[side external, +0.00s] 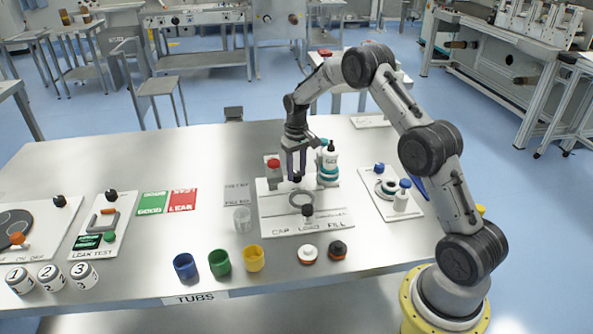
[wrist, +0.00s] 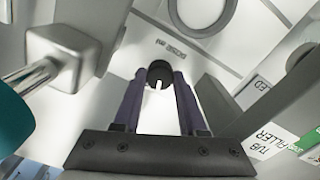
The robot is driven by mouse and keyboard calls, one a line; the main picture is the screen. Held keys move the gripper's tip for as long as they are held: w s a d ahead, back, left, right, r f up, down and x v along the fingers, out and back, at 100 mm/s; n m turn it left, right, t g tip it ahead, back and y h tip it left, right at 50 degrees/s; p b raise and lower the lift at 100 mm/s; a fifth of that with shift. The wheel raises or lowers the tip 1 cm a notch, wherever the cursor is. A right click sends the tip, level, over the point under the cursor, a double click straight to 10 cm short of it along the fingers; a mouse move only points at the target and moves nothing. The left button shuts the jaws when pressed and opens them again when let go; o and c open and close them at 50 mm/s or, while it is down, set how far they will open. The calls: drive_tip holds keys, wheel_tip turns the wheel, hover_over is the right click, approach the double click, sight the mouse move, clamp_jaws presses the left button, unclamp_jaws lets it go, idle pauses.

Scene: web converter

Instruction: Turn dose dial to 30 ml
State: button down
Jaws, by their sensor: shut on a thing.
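My gripper (side external: 296,176) points down over the white fill panel (side external: 277,232), at its back. In the wrist view, the two purple fingers of my gripper (wrist: 159,80) stand either side of the round black dose dial (wrist: 159,71) and are shut on it. A white pointer mark on the dial faces the bottom of the wrist picture. Small lettering is printed on the panel beside the dial, partly too small to read.
A white and teal bottle (side external: 328,165) and a red-capped block (side external: 273,166) stand close beside my gripper. A black-knobbed lever (side external: 307,211) stands at the panel's front. Blue (side external: 186,267), green (side external: 220,262) and yellow (side external: 253,258) tubs line the table's front.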

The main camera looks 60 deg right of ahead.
sight(297, 173)
drive_tip(key=m, duration=0.5)
drive_tip(key=shift+m, duration=0.3)
drive_tip(key=m, duration=0.6)
idle(0.4)
drive_tip(key=shift+c, duration=2.3)
unclamp_jaws()
wheel_tip(297, 173, up, 14)
